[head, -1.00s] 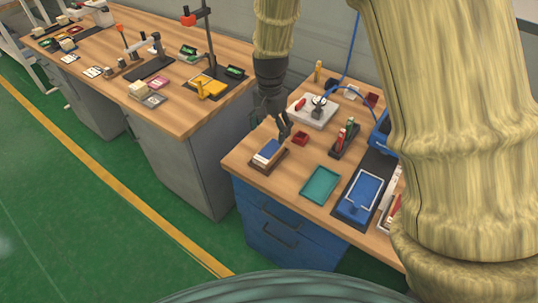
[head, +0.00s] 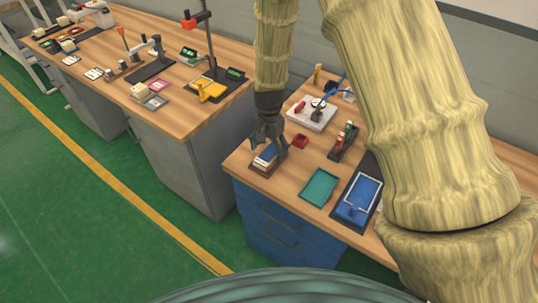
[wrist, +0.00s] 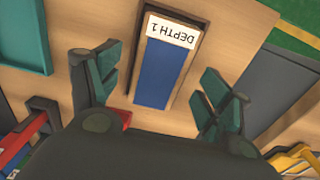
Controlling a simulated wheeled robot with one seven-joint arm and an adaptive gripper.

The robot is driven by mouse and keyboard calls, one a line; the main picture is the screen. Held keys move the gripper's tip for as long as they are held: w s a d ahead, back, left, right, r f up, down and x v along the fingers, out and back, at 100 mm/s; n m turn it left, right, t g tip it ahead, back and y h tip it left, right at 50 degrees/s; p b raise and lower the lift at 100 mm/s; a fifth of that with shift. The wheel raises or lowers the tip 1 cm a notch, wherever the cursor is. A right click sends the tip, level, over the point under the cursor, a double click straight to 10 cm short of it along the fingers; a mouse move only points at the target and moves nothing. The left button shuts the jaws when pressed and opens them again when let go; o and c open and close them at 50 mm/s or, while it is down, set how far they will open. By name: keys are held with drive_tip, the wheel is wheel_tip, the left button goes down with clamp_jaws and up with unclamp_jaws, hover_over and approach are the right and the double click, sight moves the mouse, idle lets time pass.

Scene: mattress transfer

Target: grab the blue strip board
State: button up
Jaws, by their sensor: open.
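The blue strip board (wrist: 155,76) lies flat in a dark brown tray (wrist: 192,64) on the wooden bench, with a white label reading "DEPTH 1" (wrist: 171,31) at one end. In the head view the board (head: 268,153) is at the front left corner of the bench, partly hidden by my gripper. My gripper (head: 269,147) is open above it and empty. In the wrist view its fingers (wrist: 158,88) are spread, one to each side of the board, apart from it.
A small red box (head: 300,141) is right of the gripper. A teal tray (head: 319,187) and a larger blue tray (head: 360,195) are to the right. A holder with red and green tools (head: 344,141) and a white device (head: 311,112) stand behind.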

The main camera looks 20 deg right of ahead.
drive_tip(key=shift+f, duration=1.05)
drive_tip(key=c, duration=1.2)
drive_tip(key=shift+o, duration=0.2)
